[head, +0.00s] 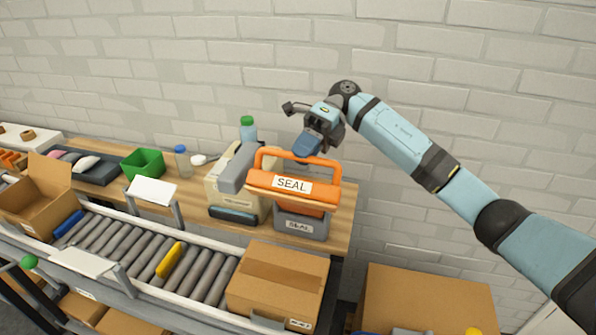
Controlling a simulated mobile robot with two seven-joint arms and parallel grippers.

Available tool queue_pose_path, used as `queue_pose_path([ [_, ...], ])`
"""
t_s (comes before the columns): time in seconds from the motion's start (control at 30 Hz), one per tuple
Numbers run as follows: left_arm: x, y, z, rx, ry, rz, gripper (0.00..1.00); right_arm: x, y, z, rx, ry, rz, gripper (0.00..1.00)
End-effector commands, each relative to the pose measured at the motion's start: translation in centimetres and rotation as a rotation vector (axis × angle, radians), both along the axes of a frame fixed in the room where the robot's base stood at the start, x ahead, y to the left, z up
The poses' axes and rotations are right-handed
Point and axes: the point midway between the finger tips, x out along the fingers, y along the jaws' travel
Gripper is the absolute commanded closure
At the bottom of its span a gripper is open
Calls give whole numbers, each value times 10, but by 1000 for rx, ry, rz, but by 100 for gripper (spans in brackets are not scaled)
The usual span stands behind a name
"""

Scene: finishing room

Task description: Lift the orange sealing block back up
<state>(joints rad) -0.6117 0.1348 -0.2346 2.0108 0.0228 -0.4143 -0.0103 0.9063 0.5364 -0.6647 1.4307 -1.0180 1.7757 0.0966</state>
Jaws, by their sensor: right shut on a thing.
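The orange sealing block (262,181) has a white SEAL label and an arched orange handle. It is at the right end of the wooden bench, over a grey base (285,224) with its own SEAL label. My right gripper (308,153) comes in from the right and is shut on the handle's top bar. The fingers partly hide that bar. I cannot tell whether the block's lower part touches the base. My left gripper is not in view.
A closed cardboard box (275,275) sits on the roller conveyor (205,272) in front. A beige machine with a grey arm (238,168) stands just left of the block. Bottles (182,160) and a green bin (143,163) are farther left. A brick wall is close behind.

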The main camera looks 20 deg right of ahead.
Motion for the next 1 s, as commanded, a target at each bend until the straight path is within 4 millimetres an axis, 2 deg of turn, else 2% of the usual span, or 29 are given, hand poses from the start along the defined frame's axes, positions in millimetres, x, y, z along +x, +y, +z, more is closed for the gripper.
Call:
queue_pose_path([
  [0.23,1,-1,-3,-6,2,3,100,14,-10,3,-3,-3,-2,100],
  [0.73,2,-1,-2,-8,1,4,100,18,-13,4,-5,-2,-3,100],
  [0.77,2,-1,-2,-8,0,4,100,18,-13,4,-5,-2,-4,81],
  [0.87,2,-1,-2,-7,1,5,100,18,-13,4,-4,-3,-3,58],
  [1.0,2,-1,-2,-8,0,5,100,18,-12,4,-4,-2,-2,58],
])
